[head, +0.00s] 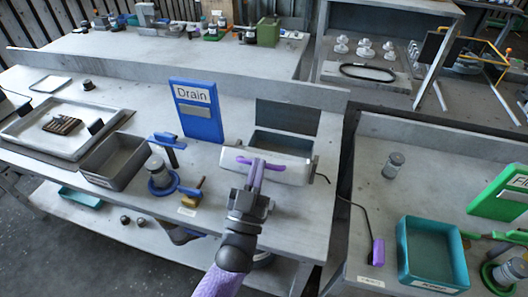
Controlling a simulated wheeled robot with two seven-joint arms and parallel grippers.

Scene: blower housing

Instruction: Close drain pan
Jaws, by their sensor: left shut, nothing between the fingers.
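A grey-white housing with a drain pan (296,168) sits at the right end of the middle bench. Its pale front face carries a purple bar (274,167). Behind that face is an open recess with a greenish interior, and a dark grey panel (286,118) stands upright at the back. My left gripper (254,173) reaches up from the bottom with its fingers shut and empty, at the front face by the purple bar. I cannot tell whether they touch it. The gripper hides part of the front. My right gripper is out of view.
A blue sign reading "Drain" (197,111) stands left of the housing. A grey bin (114,160), a blue clamp (167,141) and a jar (156,168) are farther left. A teal bin (431,253) and a purple corded device (377,252) are on the right bench.

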